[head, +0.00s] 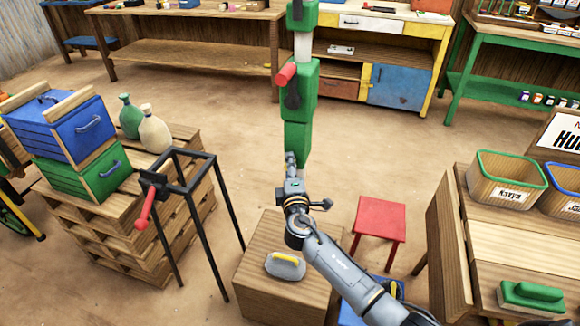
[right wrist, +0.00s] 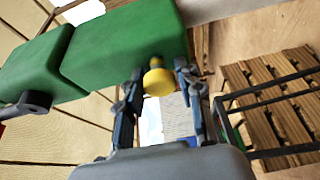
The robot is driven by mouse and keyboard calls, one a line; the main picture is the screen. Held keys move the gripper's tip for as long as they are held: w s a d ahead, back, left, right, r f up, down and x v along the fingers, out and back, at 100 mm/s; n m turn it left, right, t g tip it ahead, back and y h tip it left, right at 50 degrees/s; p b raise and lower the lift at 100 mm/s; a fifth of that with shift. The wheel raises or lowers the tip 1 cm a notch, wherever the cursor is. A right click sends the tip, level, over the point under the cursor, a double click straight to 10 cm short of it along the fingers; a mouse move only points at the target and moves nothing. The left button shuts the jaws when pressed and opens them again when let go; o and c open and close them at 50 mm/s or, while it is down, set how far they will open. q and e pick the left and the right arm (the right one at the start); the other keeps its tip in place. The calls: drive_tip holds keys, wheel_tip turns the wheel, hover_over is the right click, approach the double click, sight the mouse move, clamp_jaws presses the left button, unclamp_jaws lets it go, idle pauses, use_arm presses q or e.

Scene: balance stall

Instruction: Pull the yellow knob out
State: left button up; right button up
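The yellow knob (right wrist: 158,83) sticks out of the face of a green block (right wrist: 125,45) in the right wrist view. My right gripper (right wrist: 159,72) is open, with one finger on each side of the knob and a visible gap on both sides. In the head view my right gripper (head: 291,160) is at the lower part of the green post (head: 298,135), and the knob cannot be made out there. My left gripper is not in view.
A red handle (head: 286,75) sticks out higher on the post. A wooden box (head: 262,290) and red stool (head: 380,220) stand near my right arm. A black metal stand (head: 205,215) and a pallet stack (head: 130,245) are at the left. Floor behind the post is mostly clear.

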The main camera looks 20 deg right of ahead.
clamp_jaws()
drive_tip(key=s+a, duration=0.2)
drive_tip(key=shift+s+f, duration=0.15)
drive_tip(key=shift+s, duration=0.2)
drive_tip(key=shift+o, duration=1.4)
unclamp_jaws()
drive_tip(key=o, duration=0.3)
drive_tip(key=shift+s, duration=0.1)
drive_tip(key=shift+o, duration=0.2)
drive_tip(key=v, duration=1.2)
